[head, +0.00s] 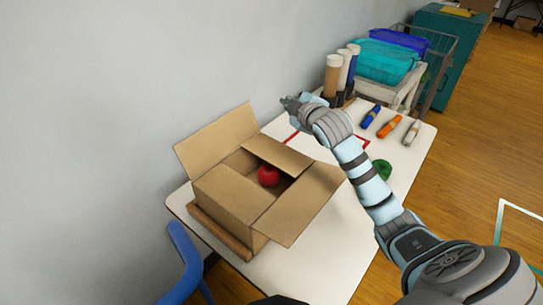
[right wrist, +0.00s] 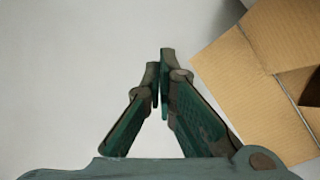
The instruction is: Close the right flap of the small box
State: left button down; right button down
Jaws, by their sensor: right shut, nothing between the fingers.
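The small cardboard box (head: 226,198) stands on the white table with its top partly open and a red ball (head: 268,176) inside. Its right flap (head: 303,203) spreads outward to the lower right. The far flap (head: 277,153) lies partly over the opening. The back-left flap (head: 217,139) stands up toward the wall. My right gripper (head: 292,104) is shut and empty, beyond the box's far side and apart from it. In the right wrist view its fingertips (right wrist: 160,62) meet, with box cardboard (right wrist: 262,75) to their right. My left gripper is not in view.
Tall tubes (head: 334,76) stand behind my right gripper. Blue, orange (head: 389,127) and white rolls and a green ball (head: 382,171) lie on the table (head: 318,262) to the right. A blue chair (head: 187,262) is at lower left. The wall is close behind the box.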

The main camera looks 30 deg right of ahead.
jog(key=s+d+m+g+y, duration=0.3)
jog(key=m+g+y, duration=0.1)
jog(key=y, duration=0.1)
jog(key=m+g+y, duration=0.2)
jog(key=y, duration=0.1)
send_over(272, 158)
notch_tip(272, 158, down, 10)
jog(key=shift+w+d+r+b, duration=0.1)
jog(key=shift+w+r+b, duration=0.1)
jog(key=shift+b, duration=0.2)
jog(key=f, duration=0.2)
jog(key=shift+s+a+f, duration=0.2)
jog(key=shift+f, duration=0.65)
